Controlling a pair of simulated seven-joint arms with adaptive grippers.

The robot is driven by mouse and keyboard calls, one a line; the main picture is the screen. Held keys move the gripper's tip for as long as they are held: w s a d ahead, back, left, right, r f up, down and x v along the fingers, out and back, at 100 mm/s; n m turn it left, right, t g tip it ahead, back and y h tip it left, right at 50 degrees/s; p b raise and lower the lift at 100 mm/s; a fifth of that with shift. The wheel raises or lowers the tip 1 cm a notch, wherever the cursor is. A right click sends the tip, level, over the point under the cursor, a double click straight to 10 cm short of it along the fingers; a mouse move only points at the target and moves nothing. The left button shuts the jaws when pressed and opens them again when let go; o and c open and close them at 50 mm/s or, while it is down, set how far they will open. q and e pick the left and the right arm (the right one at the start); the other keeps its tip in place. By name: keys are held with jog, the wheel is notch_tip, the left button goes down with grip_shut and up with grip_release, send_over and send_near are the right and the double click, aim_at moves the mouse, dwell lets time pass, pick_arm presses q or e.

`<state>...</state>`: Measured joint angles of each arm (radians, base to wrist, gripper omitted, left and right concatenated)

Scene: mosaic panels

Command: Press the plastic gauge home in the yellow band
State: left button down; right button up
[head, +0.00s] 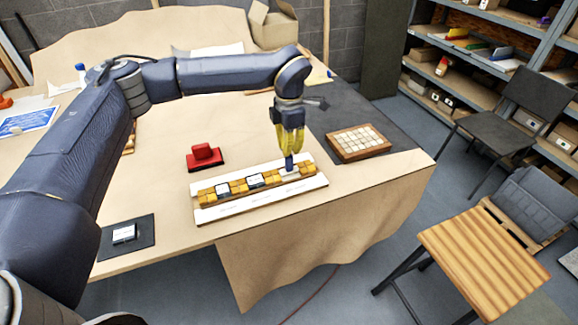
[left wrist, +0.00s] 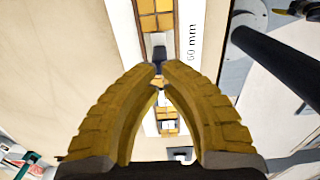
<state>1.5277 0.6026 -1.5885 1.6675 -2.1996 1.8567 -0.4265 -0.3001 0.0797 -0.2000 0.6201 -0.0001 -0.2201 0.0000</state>
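The yellow band (head: 238,188) runs along a white board (head: 237,208), with two pale plates (head: 255,180) set among its yellow tiles. My left gripper (head: 289,154) is above the band's right end, its yellow fingers pointing down. The fingertips (left wrist: 160,69) come together on a small dark blue piece (head: 289,165), which looks like the knob of the plastic gauge. A pale grey part (left wrist: 158,41) lies at the knob in the band's channel. Whether it sits flush I cannot tell. My right gripper is not in view.
A red block (head: 204,153) stands behind the board. A wooden tray of pale tiles (head: 358,142) is to its right. A black mat (head: 140,240) with a small white piece (head: 123,234) lies front left. The table's front edge is close to the board.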

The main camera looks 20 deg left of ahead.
pick_arm(q)
jog(key=shift+f, duration=1.45)
dwell(1.6)
jog(key=shift+r, duration=4.05)
